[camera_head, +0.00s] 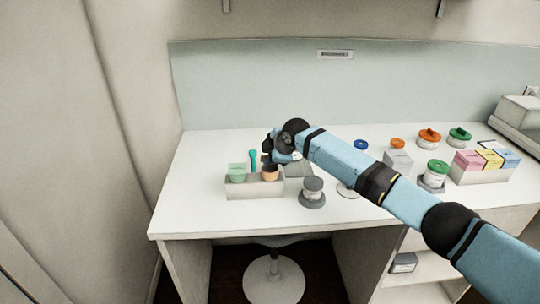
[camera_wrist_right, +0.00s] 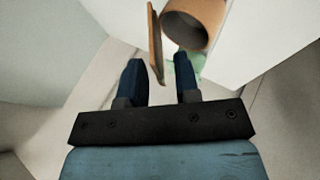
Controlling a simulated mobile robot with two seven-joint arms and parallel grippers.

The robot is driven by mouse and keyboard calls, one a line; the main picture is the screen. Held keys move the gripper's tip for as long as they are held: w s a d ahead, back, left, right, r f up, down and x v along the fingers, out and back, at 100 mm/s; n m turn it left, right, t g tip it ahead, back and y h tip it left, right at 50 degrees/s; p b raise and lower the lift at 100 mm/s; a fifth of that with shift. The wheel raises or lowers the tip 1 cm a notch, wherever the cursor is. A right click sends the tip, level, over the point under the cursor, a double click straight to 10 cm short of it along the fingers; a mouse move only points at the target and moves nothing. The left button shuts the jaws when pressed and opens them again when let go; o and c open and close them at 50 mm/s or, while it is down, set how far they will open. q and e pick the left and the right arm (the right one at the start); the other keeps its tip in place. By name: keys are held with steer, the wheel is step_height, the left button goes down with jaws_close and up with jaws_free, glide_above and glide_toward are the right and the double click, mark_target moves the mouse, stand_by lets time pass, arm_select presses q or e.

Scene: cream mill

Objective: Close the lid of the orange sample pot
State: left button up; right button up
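The orange sample pot (camera_head: 270,174) stands at the right end of a pale rack (camera_head: 255,188), beside a green pot (camera_head: 237,172). In the right wrist view the orange pot (camera_wrist_right: 190,24) shows its round open mouth. Its orange lid (camera_wrist_right: 155,45) stands open, seen nearly edge-on beside the mouth. My right gripper (camera_wrist_right: 158,66) is open, its two dark fingers apart, with the lid's lower end near the gap between the tips. I cannot tell whether they touch. In the head view my right gripper (camera_head: 270,157) is just above the pot and partly hides it. My left gripper is not in view.
A teal utensil (camera_head: 253,160) stands upright by the rack. A grey-lidded jar (camera_head: 312,190) stands to the right, below my arm. Beyond my arm are a green-lidded jar (camera_head: 435,174), orange and green lidded items and a box of coloured packs (camera_head: 484,170). The table's left side is clear.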

jaws_close()
steer(key=shift+s+f, duration=0.1)
steer(key=shift+s, duration=0.05)
steer(key=t, duration=0.1)
steer(key=s+f+t, duration=0.1)
steer(key=shift+n+t+b, duration=0.3)
steer(key=shift+t, duration=0.1)
steer(key=shift+s+f+n+t+y+b, duration=0.35)
steer(key=shift+f+t+b, duration=0.25)
steer(key=shift+t, duration=0.4)
steer(key=shift+s+f+t+b, duration=0.15)
steer(key=shift+f+t+b, duration=0.05)
steer(key=shift+t+b, duration=0.45)
steer(key=shift+n, duration=0.25)
steer(key=shift+t, duration=0.25)
